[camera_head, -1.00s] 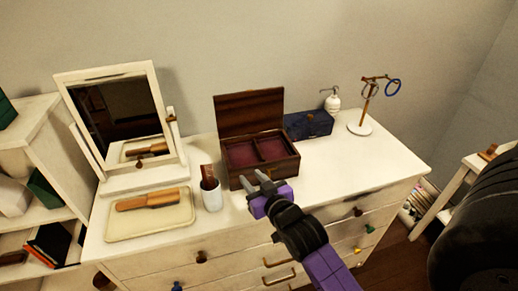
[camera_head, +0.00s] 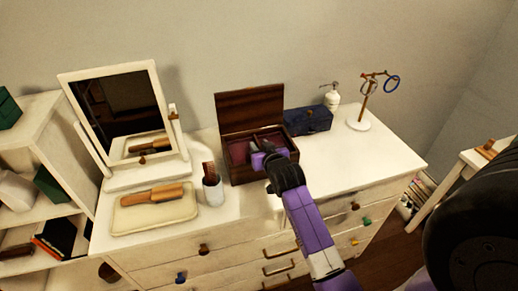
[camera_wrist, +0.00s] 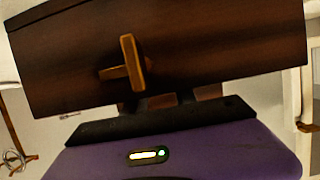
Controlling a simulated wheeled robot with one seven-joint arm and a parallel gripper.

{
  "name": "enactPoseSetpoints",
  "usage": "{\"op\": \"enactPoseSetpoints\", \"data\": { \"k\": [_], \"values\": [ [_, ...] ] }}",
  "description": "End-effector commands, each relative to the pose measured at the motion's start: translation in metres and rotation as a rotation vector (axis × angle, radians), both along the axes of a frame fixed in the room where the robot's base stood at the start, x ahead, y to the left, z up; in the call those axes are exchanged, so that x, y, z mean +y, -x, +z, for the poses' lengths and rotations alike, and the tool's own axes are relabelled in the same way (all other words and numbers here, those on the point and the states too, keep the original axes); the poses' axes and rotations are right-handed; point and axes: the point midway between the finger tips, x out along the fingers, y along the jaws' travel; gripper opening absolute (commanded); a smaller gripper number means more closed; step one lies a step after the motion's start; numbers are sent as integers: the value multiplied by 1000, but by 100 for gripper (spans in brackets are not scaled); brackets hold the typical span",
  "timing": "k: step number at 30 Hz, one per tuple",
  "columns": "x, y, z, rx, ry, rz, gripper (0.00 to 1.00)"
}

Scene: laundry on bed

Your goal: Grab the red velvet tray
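The red velvet tray (camera_head: 238,153) lies inside the open dark wooden box (camera_head: 243,174) on the white dresser. Its dark red lining shows on the left, and my gripper covers much of the rest. My gripper (camera_head: 260,146) reaches over the box's front edge, with its grey fingertips at the tray. The two tips look apart, with nothing clearly between them. In the wrist view, a brown wooden panel with a clasp (camera_wrist: 134,62) fills the top, and my purple gripper body hides most of the fingers. Contact with the tray cannot be made out.
The box's raised lid (camera_head: 250,109) stands behind the tray. A cup with a comb (camera_head: 213,192) and a cream tray with a brush (camera_head: 128,220) are to the left. A dark blue box (camera_head: 308,121), white dispenser (camera_head: 332,98) and ring stand (camera_head: 358,124) are to the right. The dresser's right front is clear.

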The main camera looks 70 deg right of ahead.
Motion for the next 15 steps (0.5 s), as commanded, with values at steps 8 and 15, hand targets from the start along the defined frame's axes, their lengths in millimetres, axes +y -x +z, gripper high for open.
{"op": "enactPoseSetpoints", "data": {
  "k": [8, 15],
  "values": [
    [-10, -8, -5, 0, 1, 0, 33],
    [-9, -8, -5, 0, 1, 0, 9]
  ]
}}
